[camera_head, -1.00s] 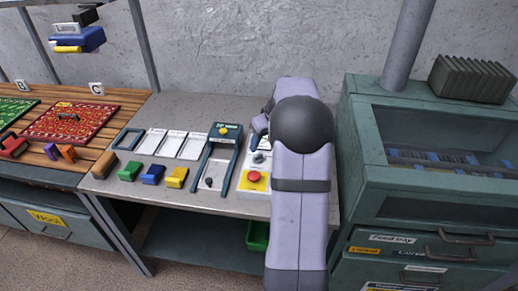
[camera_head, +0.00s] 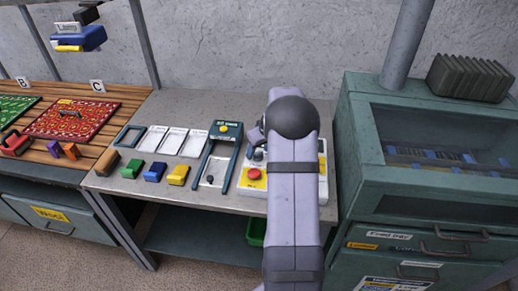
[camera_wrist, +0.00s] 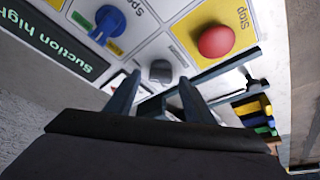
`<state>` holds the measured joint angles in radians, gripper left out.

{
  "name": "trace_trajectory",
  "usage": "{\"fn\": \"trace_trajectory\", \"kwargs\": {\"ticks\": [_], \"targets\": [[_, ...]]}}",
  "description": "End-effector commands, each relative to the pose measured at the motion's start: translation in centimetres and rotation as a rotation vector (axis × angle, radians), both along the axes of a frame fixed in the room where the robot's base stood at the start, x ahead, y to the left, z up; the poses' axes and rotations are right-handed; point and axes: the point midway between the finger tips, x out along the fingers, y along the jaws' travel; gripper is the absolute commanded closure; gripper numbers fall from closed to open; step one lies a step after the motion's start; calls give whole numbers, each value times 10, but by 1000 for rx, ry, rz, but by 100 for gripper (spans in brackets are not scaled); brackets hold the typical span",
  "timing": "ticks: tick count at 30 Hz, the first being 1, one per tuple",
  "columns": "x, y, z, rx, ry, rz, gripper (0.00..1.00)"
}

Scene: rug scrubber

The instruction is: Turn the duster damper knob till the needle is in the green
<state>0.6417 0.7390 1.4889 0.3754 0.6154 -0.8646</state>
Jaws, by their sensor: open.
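The control panel (camera_head: 310,189) lies on the bench, partly hidden by my arm. A dark display (camera_wrist: 55,45) reads "Suction high". I cannot read which knob is the duster damper's, and I see no clear needle. My gripper (camera_wrist: 157,88) is open and empty, its fingers on either side of the view below the grey knob, apparently short of it. In the head view it is mostly hidden by my arm.
The Stop button (camera_head: 254,174) shows left of my arm. A blue-framed stand (camera_head: 215,160) and green, blue and yellow blocks (camera_head: 155,172) lie further left. A green cabinet (camera_head: 400,190) stands close on the right. A wall rises behind the bench.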

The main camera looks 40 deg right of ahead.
Motion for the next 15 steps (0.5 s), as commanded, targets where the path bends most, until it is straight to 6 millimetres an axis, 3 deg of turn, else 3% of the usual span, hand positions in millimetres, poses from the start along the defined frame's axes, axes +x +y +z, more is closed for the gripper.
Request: {"fn": "trace_trajectory", "kwargs": {"ticks": [4, 9, 15], "targets": [[0, 0, 0, 0, 0, 0, 52], [0, 0, 0, 0, 0, 0, 92], [0, 0, 0, 0, 0, 4, 93]]}}
